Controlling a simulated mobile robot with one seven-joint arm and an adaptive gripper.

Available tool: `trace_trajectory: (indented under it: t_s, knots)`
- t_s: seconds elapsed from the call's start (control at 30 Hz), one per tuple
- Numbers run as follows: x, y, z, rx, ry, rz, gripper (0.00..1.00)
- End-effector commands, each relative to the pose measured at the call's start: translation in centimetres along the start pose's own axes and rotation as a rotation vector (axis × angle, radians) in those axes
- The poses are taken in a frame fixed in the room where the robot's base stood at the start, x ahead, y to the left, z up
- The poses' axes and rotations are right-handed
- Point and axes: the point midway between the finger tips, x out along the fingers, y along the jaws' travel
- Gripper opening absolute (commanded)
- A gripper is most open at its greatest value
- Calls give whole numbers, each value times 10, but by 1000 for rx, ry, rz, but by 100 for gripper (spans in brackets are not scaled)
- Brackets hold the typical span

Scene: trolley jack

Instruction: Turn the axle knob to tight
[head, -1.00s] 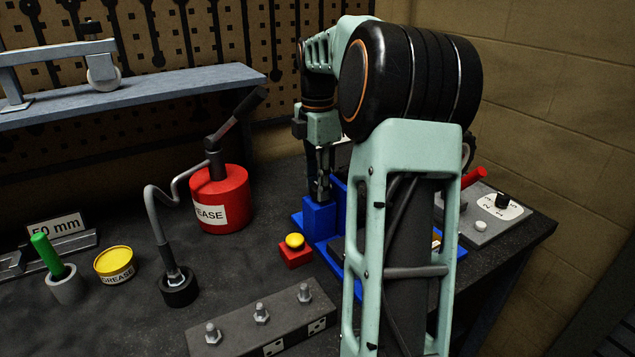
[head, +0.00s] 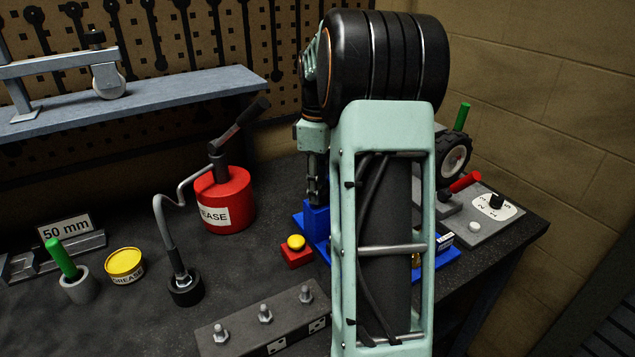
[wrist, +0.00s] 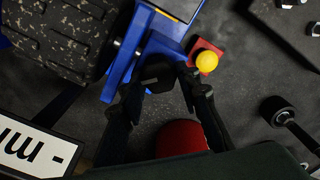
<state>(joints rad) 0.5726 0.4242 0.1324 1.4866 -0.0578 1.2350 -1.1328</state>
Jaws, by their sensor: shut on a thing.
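The axle knob (wrist: 157,76) is a dark knob on the side of a blue stand (wrist: 165,48) in the wrist view. My gripper (wrist: 166,82) is shut on it, one finger on either side. A speckled tyre (wrist: 58,38) sits beside the stand, with a short axle between them. In the head view my gripper (head: 315,190) is at the upright of the blue stand (head: 316,222). The knob cannot be made out there, and my arm hides much of the stand. Any tight marking is not visible.
A yellow button on a red base (head: 297,251) is close to the stand. A red grease can (head: 225,200) stands to the left. A bolt block (head: 265,322) lies in front. A wheel (head: 455,158) and a grey dial panel (head: 490,215) are right of my arm.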

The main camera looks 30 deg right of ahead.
Motion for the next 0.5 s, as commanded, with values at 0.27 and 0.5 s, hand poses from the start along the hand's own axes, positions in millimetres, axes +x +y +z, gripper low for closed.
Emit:
trace_trajectory:
  t_s: [0.27, 0.5]
  knots:
    - [0, 0, 0, 115, 1, 0, 6]
    - [0, 1, 0, 147, 1, 0, 6]
